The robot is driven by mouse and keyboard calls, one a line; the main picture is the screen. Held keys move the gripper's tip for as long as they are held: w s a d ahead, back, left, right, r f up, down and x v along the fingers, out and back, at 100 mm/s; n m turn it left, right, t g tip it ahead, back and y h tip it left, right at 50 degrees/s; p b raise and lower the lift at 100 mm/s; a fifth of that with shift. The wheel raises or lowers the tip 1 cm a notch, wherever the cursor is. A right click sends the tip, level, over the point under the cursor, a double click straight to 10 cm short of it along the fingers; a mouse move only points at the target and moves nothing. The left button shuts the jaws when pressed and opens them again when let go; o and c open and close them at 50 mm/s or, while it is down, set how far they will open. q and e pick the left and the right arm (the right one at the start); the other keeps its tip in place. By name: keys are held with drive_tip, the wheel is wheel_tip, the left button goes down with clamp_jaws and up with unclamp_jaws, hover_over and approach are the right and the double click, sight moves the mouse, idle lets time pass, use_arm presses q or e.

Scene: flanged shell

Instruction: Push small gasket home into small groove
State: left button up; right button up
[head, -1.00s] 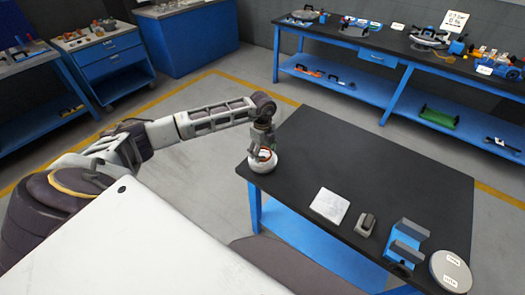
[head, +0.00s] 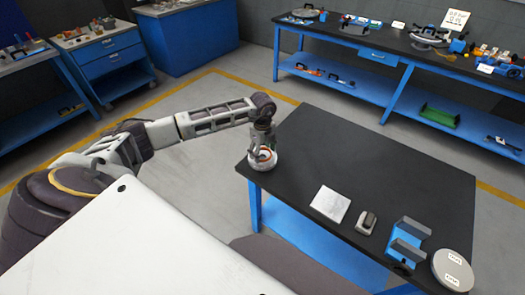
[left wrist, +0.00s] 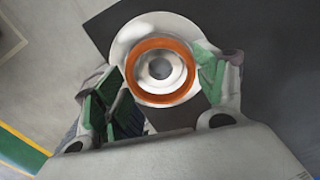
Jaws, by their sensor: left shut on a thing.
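The flanged shell (head: 262,165) is a pale round metal piece at the left corner of the black table. In the left wrist view its bright flange (left wrist: 140,28) and stepped centre show. The small gasket (left wrist: 136,88) is an orange ring around the shell's centre; it also shows in the head view (head: 265,153). My left gripper (left wrist: 163,82) points down over the shell, with green-padded fingers at opposite sides of the ring, shut on it. The small groove is hidden under or behind the ring, so I cannot tell how deep the ring sits. My right gripper is not in view.
On the table, a white square plate (head: 330,204), a small grey block (head: 366,222), a blue holder (head: 408,240) and a round grey disc (head: 452,270) stand to the right. The table's middle and back are clear. The shell is near the table's edge.

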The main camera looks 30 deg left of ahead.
use_arm(q)
drive_tip(key=shift+f+b, duration=0.35)
drive_tip(key=shift+f, duration=0.3)
drive_tip(key=o, duration=1.3)
drive_tip(key=shift+c, duration=0.2)
drive_tip(key=shift+r, duration=0.1)
wheel_tip(320, 180, up, 12)
idle(1.0)
